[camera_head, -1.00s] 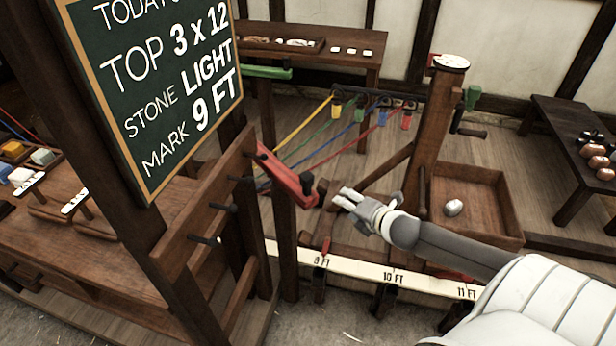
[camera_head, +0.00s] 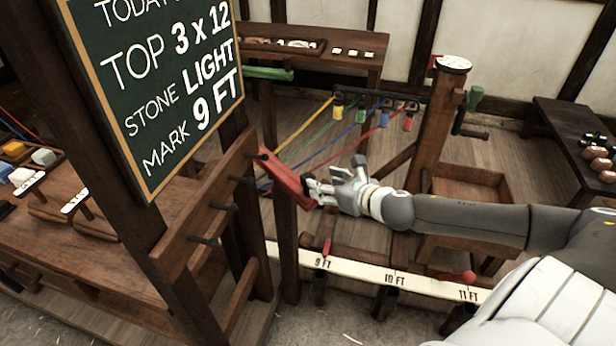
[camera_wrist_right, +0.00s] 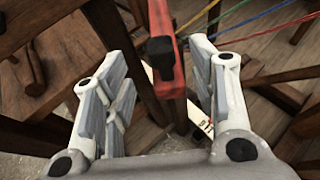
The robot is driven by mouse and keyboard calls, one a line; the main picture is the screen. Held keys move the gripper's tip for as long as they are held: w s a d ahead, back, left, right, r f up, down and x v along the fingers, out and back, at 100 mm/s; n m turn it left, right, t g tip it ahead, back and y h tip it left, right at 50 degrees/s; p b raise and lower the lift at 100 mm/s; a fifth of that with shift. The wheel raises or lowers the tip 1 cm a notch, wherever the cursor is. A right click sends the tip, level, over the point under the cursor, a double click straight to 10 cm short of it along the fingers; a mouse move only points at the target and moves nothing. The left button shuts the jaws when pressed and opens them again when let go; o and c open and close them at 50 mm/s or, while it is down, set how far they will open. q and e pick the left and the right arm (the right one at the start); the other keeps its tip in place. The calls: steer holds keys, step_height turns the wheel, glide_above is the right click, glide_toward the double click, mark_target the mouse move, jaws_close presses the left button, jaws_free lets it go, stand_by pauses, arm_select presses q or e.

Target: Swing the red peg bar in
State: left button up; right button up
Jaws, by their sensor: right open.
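The red peg bar (camera_head: 287,176) slants out from the dark wooden post, below and right of the chalkboard, with a dark knob at its near end. My right gripper (camera_head: 318,184) is at that near end, open. In the right wrist view the red bar (camera_wrist_right: 168,77) and its dark knob (camera_wrist_right: 160,49) appear between the two spread fingers, with gaps on both sides. I cannot tell whether a finger touches the bar. My left gripper is not in view.
A measuring rail (camera_head: 370,277) with foot marks runs below my right arm. The chalkboard (camera_head: 160,85) stands left. Coloured strands (camera_head: 330,145) run behind the bar to hooks by a wooden post (camera_head: 437,120). A dark bench (camera_head: 565,140) is at the right.

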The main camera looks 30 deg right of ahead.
mark_target(308, 176)
steer(key=shift+p+x, duration=0.7)
steer(key=shift+x, duration=3.4)
jaws_close()
